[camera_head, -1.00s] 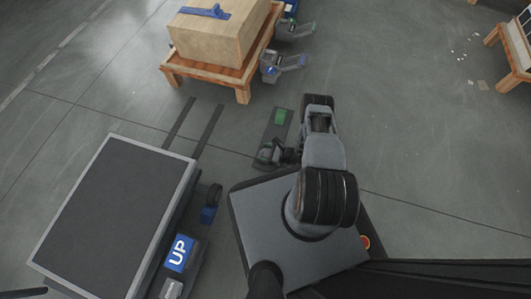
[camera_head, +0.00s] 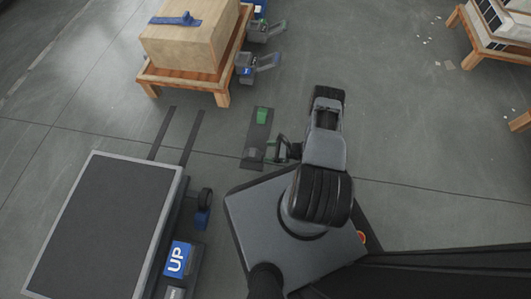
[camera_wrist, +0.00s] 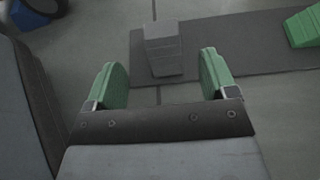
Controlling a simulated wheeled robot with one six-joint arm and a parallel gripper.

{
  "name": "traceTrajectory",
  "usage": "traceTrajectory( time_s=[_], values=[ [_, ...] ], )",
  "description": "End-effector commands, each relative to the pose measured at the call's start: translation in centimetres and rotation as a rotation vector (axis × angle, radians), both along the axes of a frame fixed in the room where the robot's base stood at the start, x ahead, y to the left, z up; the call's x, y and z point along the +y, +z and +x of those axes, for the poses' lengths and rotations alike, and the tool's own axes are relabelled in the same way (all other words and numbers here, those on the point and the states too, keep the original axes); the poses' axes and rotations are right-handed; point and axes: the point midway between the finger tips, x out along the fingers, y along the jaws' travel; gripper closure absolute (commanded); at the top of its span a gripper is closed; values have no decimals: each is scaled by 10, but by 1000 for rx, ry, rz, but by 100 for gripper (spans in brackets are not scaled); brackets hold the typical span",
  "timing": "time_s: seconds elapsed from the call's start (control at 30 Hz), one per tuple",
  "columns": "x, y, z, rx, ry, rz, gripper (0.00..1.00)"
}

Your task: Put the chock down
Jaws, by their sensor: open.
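A grey block-shaped chock (camera_head: 254,153) rests upright on the near end of a dark mat (camera_head: 259,134) on the floor. It also shows in the wrist view (camera_wrist: 163,48), just ahead of and between my fingers, with a gap on either side. A green wedge-shaped chock (camera_head: 262,115) lies at the mat's far end and is cut off by the frame edge in the wrist view (camera_wrist: 305,27). My gripper (camera_head: 283,149) is open and empty, right of the grey chock. Its two green finger pads (camera_wrist: 160,72) stand wide apart in the wrist view.
A dark-topped lift table (camera_head: 105,230) stands at left, with a black wheel (camera_head: 206,198), a blue block (camera_head: 201,219) and a blue UP pedal (camera_head: 177,259) along its side. A wooden table (camera_head: 190,80) carries a crate (camera_head: 190,40).

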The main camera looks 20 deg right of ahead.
Motion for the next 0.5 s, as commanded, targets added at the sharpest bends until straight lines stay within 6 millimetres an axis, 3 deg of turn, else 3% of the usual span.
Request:
traceTrajectory(
  time_s=[0.17,0.27,0.37,0.5],
  values=[
    [-11,10,1,-8,17,-7,21],
    [-15,32,11,-33,78,-35,21],
    [-17,72,27,-84,202,-91,21],
    [-9,150,46,-178,445,-212,21]
  ],
)
